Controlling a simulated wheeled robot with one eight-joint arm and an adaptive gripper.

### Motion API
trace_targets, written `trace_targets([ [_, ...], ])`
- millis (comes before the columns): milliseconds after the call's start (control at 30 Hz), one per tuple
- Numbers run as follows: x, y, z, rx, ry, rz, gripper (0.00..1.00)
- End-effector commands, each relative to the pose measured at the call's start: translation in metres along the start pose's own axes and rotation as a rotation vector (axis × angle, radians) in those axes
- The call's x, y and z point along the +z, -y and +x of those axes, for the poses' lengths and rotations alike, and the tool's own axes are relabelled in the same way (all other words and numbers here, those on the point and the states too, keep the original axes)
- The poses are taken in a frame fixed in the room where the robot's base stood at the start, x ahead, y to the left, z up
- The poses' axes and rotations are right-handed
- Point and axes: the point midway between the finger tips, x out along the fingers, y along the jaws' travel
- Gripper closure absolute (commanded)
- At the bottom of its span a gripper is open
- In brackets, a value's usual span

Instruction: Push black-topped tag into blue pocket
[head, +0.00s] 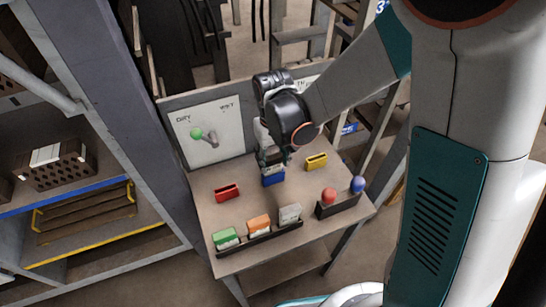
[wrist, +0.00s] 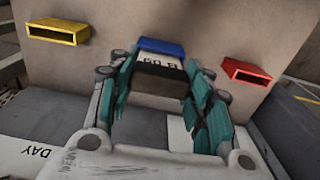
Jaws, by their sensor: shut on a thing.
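In the wrist view my gripper (wrist: 160,78) has its teal fingers closed on both sides of the black-topped tag (wrist: 158,70). The tag's black end faces the camera, with a white lettered strip beyond it. The blue pocket (wrist: 161,45) shows just past the white strip, in line with the tag. I cannot tell whether the tag's far end is inside the pocket or only over it. In the head view my gripper (head: 271,157) is directly above the blue pocket (head: 273,180) and hides the tag.
An empty-looking red pocket (head: 227,192) and a yellow pocket (head: 316,161) flank the blue one. Green (head: 226,239), orange (head: 259,224) and grey-white (head: 290,213) tags stand in a front rack. A DRY/WET board (head: 225,125) stands behind.

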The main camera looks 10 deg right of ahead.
Motion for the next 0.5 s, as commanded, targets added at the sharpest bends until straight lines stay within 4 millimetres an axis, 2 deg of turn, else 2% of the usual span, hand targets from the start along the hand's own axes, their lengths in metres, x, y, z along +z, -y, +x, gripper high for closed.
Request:
trace_targets([
  [300,0.0000,0.0000,0.0012,0.000,0.000,0.000,0.78],
  [333,0.0000,0.0000,0.0011,0.000,0.000,0.000,0.52],
  [400,0.0000,0.0000,0.0011,0.000,0.000,0.000,0.36],
  [433,0.0000,0.0000,0.0011,0.000,0.000,0.000,0.31],
  [500,0.0000,0.0000,0.0011,0.000,0.000,0.000,0.31],
])
